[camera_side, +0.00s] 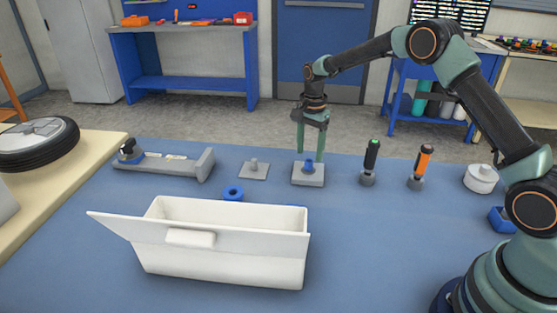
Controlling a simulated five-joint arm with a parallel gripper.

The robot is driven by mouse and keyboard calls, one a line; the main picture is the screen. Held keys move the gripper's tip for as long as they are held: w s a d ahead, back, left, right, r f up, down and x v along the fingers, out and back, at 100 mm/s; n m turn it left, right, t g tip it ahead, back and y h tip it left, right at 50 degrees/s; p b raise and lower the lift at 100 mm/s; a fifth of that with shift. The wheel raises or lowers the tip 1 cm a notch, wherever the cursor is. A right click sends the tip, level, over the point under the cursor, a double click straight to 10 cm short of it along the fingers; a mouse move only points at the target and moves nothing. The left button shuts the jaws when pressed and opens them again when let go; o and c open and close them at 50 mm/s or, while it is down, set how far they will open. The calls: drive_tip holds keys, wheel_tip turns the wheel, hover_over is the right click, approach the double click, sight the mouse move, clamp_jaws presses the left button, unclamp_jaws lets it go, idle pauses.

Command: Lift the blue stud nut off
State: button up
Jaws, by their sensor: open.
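The blue stud nut (308,164) sits on a grey square base (307,179) near the middle of the blue table. My gripper (309,150) points straight down over it with its two green fingers apart. The fingertips reach down close to the nut, one to each side in the picture. I cannot tell whether they touch it. The gripper is open. The stud under the nut is hidden.
A white open bin (222,255) stands in front, with a blue ring (233,193) behind it. A small plate with a bare stud (253,170) is left of the base. Green-topped (371,160) and orange-handled (421,165) tools stand right. A grey tool (166,165) lies left.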

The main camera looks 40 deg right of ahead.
sight(309, 164)
wheel_tip(309, 164, down, 3)
drive_tip(key=shift+d+f, duration=0.1)
drive_tip(key=shift+f, duration=0.05)
clamp_jaws()
